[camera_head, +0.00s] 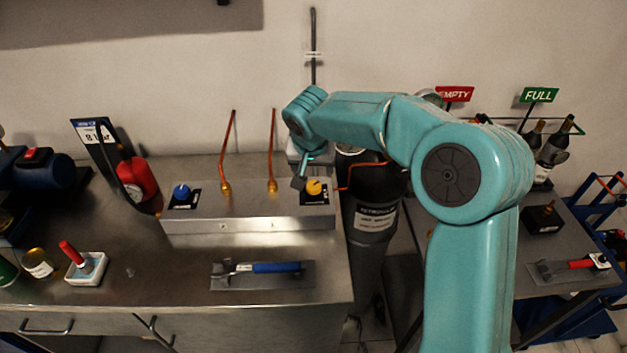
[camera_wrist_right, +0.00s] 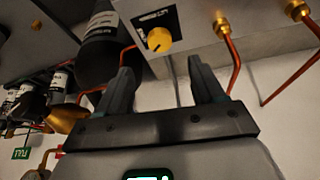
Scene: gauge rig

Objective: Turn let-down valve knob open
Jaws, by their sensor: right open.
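The metal manifold box (camera_head: 245,212) on the bench carries a yellow knob (camera_head: 314,187) on a dark plate at its right end. A blue knob (camera_head: 181,191) sits on a similar plate at its left end. The plate lettering is too small to read. My right gripper (camera_head: 301,172) is beside the yellow knob, partly hidden behind my wrist. In the right wrist view, the yellow knob (camera_wrist_right: 158,39) lies beyond and between the two spread fingers (camera_wrist_right: 165,75), and nothing is between them. The knob's dark pointer mark is visible. My left gripper is out of view.
Two copper pipes (camera_head: 229,150) rise from the box. A dark cylinder (camera_head: 371,215) stands right of the bench. A blue-handled tool (camera_head: 272,267) lies in front. A red extinguisher-like bottle (camera_head: 137,180) stands left. EMPTY (camera_head: 455,94) and FULL (camera_head: 538,95) signs are at right.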

